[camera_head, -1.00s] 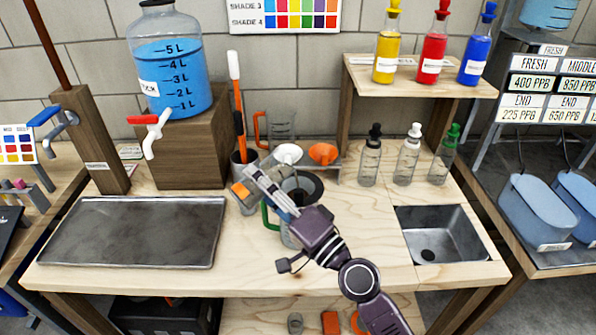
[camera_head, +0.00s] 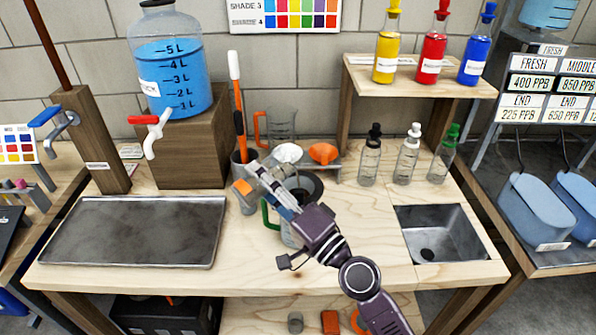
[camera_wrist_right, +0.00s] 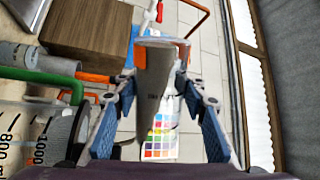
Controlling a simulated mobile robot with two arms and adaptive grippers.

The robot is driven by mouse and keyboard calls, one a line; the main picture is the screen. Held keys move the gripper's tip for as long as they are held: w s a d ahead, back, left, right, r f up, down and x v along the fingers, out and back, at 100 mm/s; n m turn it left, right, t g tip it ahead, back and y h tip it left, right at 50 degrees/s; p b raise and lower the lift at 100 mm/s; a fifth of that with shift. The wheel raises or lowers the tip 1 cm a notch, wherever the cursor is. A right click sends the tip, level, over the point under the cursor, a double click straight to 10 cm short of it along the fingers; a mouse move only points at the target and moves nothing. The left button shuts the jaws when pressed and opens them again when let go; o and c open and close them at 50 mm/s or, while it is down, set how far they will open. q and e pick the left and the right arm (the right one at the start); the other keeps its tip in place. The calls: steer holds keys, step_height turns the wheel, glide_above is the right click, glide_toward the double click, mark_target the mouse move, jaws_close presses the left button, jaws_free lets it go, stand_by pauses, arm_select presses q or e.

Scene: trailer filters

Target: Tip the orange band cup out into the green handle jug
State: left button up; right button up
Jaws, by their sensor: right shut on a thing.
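My right gripper (camera_head: 256,187) is shut on the orange band cup (camera_head: 247,204), a small grey cup with an orange patch near its top. The cup also shows between the fingers in the right wrist view (camera_wrist_right: 154,80). It looks slightly tilted in the head view, and its contents are hidden. The green handle jug (camera_head: 288,234) stands on the bench just right of the cup, partly hidden by my right arm. Its green handle faces left, and a dark round piece sits at its mouth. The jug's graduated wall shows in the right wrist view (camera_wrist_right: 22,125). My left gripper is out of view.
Behind stand an orange-handled jug (camera_head: 281,125), a holder with white and orange funnels (camera_head: 323,153), and a grey pot with an orange-and-white stick (camera_head: 237,105). A metal tray (camera_head: 130,232) lies left, a sink (camera_head: 441,233) right. Front bench is clear.

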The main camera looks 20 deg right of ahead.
mark_target(270, 161)
steer(key=shift+w+d+r+m+h+p, duration=0.15)
steer(key=shift+d+r+m+h+p, duration=0.2)
steer(key=shift+m, duration=0.25)
stand_by(0.7)
steer(key=shift+w+d+r+m+t+h+p, duration=0.1)
steer(key=shift+r+m+t+h+p, duration=0.1)
steer(key=shift+r+m+p, duration=0.35)
steer(key=shift+w+d+r+m+t+h+p, duration=0.15)
steer(key=shift+r+m+h+p, duration=0.1)
steer(key=shift+m+p, duration=0.6)
steer(key=shift+s+d+r+m+t+h+p, duration=0.1)
steer(key=shift+r+m+t+h+p, duration=0.1)
steer(key=shift+r+m+p, duration=0.35)
stand_by(2.2)
steer(key=shift+w+d+r+m+h+p, duration=0.1)
steer(key=shift+d+r+m+h+p, duration=0.15)
steer(key=shift+m+p, duration=0.5)
steer(key=shift+w+d+r+m+h+p, duration=0.2)
steer(key=shift+r+m+p, duration=0.1)
steer(key=shift+m+p, duration=0.4)
steer(key=shift+w+d+r+m+h+p, duration=0.15)
steer(key=shift+r+m+h+p, duration=0.1)
steer(key=shift+m+p, duration=0.5)
stand_by(0.3)
